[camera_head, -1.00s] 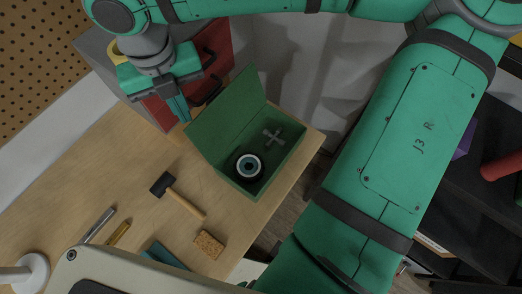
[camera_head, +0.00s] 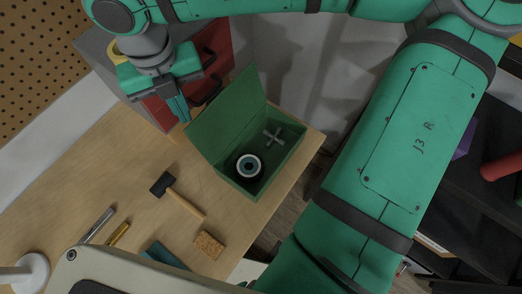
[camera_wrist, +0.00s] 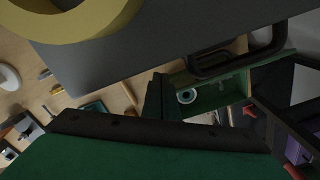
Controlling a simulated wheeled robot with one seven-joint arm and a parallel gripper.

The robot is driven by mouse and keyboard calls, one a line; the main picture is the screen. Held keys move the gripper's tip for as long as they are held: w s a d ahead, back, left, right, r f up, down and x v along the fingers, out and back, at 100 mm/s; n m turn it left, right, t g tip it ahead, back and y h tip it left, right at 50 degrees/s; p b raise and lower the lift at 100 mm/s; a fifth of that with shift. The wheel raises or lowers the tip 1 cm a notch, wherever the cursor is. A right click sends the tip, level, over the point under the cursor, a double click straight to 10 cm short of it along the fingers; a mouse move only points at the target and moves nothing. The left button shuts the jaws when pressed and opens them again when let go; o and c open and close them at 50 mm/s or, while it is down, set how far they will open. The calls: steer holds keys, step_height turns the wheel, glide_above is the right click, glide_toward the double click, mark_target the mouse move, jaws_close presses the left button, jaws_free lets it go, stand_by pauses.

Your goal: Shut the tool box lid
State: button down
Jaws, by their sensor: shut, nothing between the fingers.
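The green tool box (camera_head: 284,165) stands on the wooden workbench with its lid (camera_head: 228,116) open and upright, leaning back on the left side. Inside lie a dark round part with a pale ring (camera_head: 249,167) and a grey cross-shaped part (camera_head: 273,137). My gripper (camera_head: 181,108) points down just behind the lid, to its left, fingers shut and empty. I see a small gap between the fingers and the lid. In the wrist view my fingers (camera_wrist: 160,98) show dark in the middle, with the box (camera_wrist: 222,92) beyond them, partly hidden.
A grey and red drawer cabinet (camera_head: 213,50) with dark handles stands close beside my gripper; yellow tape (camera_wrist: 75,22) sits on it. A mallet (camera_head: 178,194), a sponge-like block (camera_head: 209,245) and other tools lie on the workbench (camera_head: 110,180).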

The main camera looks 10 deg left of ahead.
steer(key=shift+f, duration=0.1)
steer(key=shift+s+d+f, duration=0.15)
steer(key=shift+d+f, duration=0.05)
steer(key=shift+f, duration=0.3)
steer(key=shift+s+d+f, duration=0.15)
steer(key=shift+s+f, duration=0.05)
steer(key=shift+f, duration=0.35)
steer(key=shift+s+d+f, duration=0.15)
steer(key=shift+d+f, duration=0.05)
steer(key=shift+f, duration=0.3)
steer(key=shift+d+f, duration=0.25)
steer(key=shift+d, duration=0.05)
glide_toward(193, 126)
steer(key=shift+s+d+f, duration=0.6)
steer(key=shift+d+f, duration=1.05)
steer(key=shift+d, duration=0.75)
